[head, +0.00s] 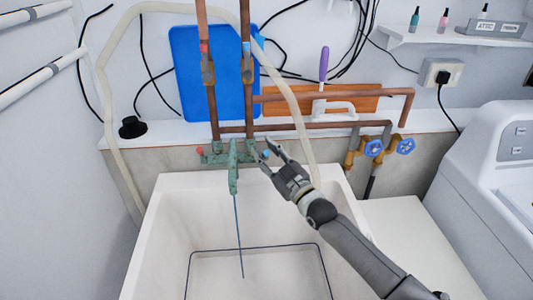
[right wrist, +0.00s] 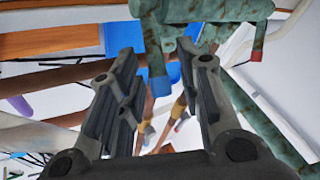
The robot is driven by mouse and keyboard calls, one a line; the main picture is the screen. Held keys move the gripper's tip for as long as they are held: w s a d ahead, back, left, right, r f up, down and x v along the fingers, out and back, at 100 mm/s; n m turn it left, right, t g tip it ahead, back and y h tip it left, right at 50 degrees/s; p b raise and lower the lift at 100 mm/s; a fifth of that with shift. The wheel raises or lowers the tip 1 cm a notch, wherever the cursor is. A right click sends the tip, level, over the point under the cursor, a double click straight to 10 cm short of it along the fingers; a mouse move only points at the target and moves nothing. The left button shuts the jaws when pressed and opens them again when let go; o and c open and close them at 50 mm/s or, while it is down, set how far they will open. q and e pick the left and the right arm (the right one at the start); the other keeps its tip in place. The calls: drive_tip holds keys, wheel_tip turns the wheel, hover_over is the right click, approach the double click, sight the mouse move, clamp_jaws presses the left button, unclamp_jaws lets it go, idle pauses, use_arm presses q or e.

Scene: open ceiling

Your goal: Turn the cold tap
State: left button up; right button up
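The green, weathered tap (head: 233,165) stands at the back rim of the white sink (head: 170,215). Its cold handle, tipped blue (head: 266,154), is on the right. Its hot handle, tipped red (head: 200,151), is on the left. A thin blue line runs from the spout into the sink. My right gripper (head: 271,156) is open, right beside the cold handle. In the right wrist view, the blue tip (right wrist: 158,86) shows between the parted fingers (right wrist: 157,48); I cannot tell whether they touch it. My left gripper is not in view.
Copper pipes (head: 330,94) and a pale hose (head: 290,95) run behind the tap. Blue valve wheels (head: 405,146) are to the right. A white appliance (head: 500,190) stands at the far right. The sink basin is mostly clear.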

drive_tip(key=shift+s+d+f, duration=0.1)
drive_tip(key=shift+s+d, duration=0.05)
drive_tip(key=shift+s, duration=0.1)
drive_tip(key=r+v, duration=0.3)
drive_tip(key=v, duration=1.3)
drive_tip(key=shift+s+f, duration=0.25)
drive_tip(key=shift+s, duration=0.1)
drive_tip(key=shift+d, duration=0.15)
